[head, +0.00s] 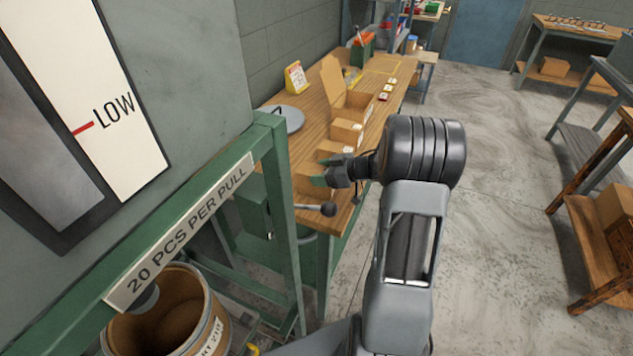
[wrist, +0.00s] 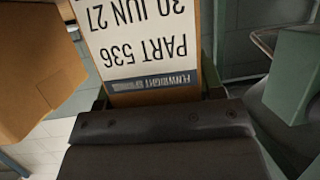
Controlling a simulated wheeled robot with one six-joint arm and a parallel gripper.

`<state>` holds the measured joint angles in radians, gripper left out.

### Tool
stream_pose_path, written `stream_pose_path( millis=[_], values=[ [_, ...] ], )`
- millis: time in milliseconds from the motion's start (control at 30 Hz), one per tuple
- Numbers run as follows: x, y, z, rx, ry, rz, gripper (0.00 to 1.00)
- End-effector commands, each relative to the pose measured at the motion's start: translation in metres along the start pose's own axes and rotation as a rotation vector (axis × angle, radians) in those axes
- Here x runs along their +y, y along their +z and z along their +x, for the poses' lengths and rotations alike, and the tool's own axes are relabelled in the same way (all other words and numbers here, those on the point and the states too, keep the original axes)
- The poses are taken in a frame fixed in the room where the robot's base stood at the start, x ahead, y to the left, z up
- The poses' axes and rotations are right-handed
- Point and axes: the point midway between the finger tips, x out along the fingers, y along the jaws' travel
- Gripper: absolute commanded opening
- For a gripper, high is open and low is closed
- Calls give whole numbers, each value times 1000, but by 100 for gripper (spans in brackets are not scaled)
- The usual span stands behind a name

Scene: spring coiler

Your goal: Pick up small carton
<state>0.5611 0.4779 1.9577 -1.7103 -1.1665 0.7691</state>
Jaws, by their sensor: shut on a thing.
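In the wrist view a small tan carton (wrist: 153,99) with a white label reading "PART 536" and "30 JUN 27" sits between the two green fingers of my gripper (wrist: 157,92). The gripper is shut on it. In the head view my gripper (head: 322,179) is at the near end of the wooden bench (head: 341,217), with a carton (head: 308,189) at its fingers. My gripper partly hides that carton, and I cannot tell whether it touches the bench.
Another carton (wrist: 35,65) is close on the left in the wrist view. More small cartons (head: 345,133) and an open box (head: 337,85) stand farther along the bench. A black-knobbed lever (head: 328,209) and green frame (head: 284,215) are close by.

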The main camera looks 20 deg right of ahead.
Motion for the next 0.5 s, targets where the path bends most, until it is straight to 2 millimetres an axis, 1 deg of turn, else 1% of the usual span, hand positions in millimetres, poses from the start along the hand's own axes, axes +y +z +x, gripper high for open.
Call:
stream_pose_path(
  millis=[33,100,367,500],
  values=[
    [0,0,0,0,0,0,25],
    [0,0,0,0,0,-1,19],
    [0,-2,-1,2,0,-2,19],
    [0,-8,-3,2,1,-4,19]
  ],
)
